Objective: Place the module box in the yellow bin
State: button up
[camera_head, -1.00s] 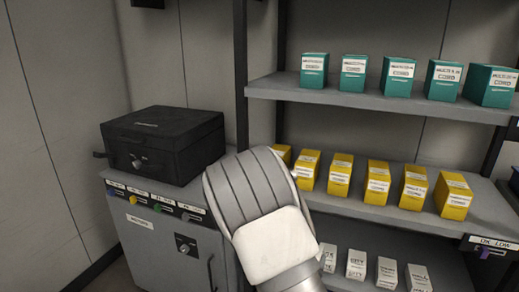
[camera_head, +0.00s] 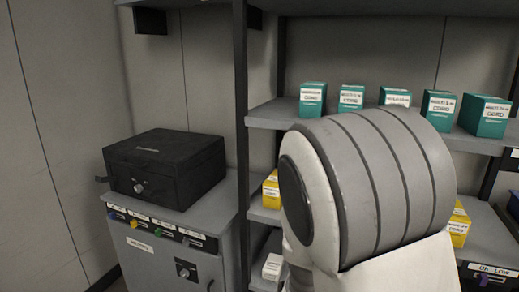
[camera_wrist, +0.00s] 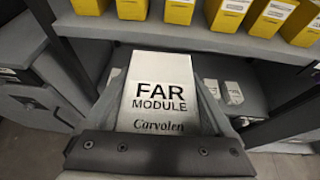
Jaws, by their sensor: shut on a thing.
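A white module box (camera_wrist: 160,72), printed "FAR MODULE" and "Carvolen", is between the fingers of my gripper (camera_wrist: 160,95) in the wrist view. The gripper is shut on it, with a grey finger on each side. In the head view my arm's large grey and white link fills the centre right and hides the gripper and the held box. I see no yellow bin in either view.
A shelf rack holds teal boxes (camera_head: 396,97) above, yellow boxes (camera_head: 458,226) in the middle and white boxes (camera_head: 273,267) below. A black case (camera_head: 165,168) sits on a grey cabinet (camera_head: 152,250) at left. In the wrist view, the yellow boxes' shelf (camera_wrist: 195,35) lies just beyond the held box.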

jog(key=shift+s+a+r+m+h+p, duration=0.1)
jog(key=shift+s+r+m+h+p, duration=0.15)
jog(key=shift+r+p, duration=1)
jog(key=shift+s+r+m+h+p, duration=0.15)
jog(key=shift+r+m+p, duration=0.15)
jog(key=shift+p, duration=1.8)
jog(key=s+r+p, duration=0.1)
jog(key=p, duration=0.4)
jog(key=shift+r+m+g+h, duration=0.25)
jog(key=shift+g+h, duration=0.15)
